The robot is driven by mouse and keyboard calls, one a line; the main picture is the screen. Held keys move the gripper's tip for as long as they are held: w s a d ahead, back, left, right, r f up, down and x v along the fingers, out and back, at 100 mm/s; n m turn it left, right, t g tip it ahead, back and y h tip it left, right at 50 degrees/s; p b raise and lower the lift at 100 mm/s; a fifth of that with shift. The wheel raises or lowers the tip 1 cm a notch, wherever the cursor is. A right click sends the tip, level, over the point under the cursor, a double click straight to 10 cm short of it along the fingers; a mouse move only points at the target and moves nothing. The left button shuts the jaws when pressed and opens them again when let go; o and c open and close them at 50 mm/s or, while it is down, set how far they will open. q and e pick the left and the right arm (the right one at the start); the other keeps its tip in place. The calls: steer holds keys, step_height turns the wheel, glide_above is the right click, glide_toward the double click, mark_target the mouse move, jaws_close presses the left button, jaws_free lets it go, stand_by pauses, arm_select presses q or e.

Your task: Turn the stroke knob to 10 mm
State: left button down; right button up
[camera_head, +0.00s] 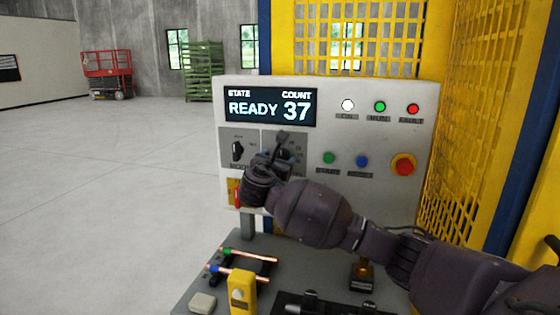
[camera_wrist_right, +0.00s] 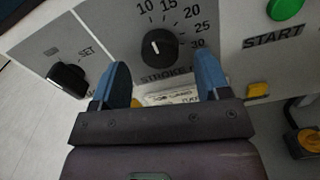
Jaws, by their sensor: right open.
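The stroke knob (camera_wrist_right: 159,47) is a round black knob on the grey control panel (camera_head: 324,200), with a dial reading 10, 15, 20, 25 and 30 around it. Its white mark appears to point up and slightly left, near the 10; the exact setting is hard to tell. My right gripper (camera_wrist_right: 163,82) is open, its two blue fingers spread below and to either side of the knob, apart from it. In the head view my right gripper (camera_head: 282,145) covers most of the stroke dial. My left gripper is not in view.
The mode knob (camera_head: 238,150) sits left of the dial and also shows in the wrist view (camera_wrist_right: 68,79). A green start button (camera_wrist_right: 285,8) is at right. The display (camera_head: 268,107) reads READY 37. A red emergency button (camera_head: 403,165) is farther right. Copper tubes (camera_head: 248,255) lie below.

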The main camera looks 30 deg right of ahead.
steer(key=b+v, duration=0.1)
steer(key=v, duration=0.7)
steer(key=shift+s+a, duration=0.2)
